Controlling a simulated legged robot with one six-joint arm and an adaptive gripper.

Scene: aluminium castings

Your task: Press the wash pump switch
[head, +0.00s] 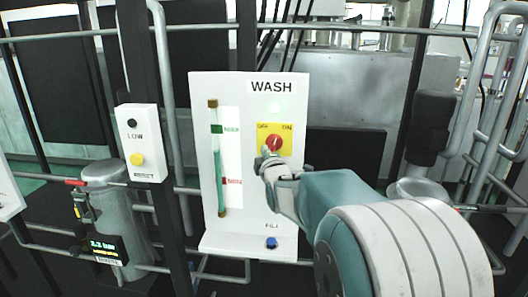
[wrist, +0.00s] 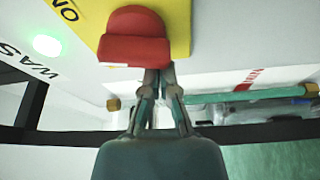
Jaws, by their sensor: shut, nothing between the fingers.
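The white wash panel (head: 205,150) faces me with the word WASH at its top. On it is a red switch knob (head: 274,142) on a yellow plate (head: 261,130) marked OFF at left and ON at right. My gripper (head: 264,159) is shut and empty, with its fingertips just below the knob. In the wrist view the red knob (wrist: 135,42) is large, and the fingertips of my gripper (wrist: 159,72) meet at its edge. Whether they touch it is not clear. A green glowing lamp (wrist: 47,45) shows on the panel. The knob's exact setting is hard to tell.
A green sight tube (head: 220,165) with level labels is left of the switch. A white LOW/RESET box (head: 140,160) with a yellow button stands left, above a grey canister (head: 115,205). Rails and pipes surround the panel.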

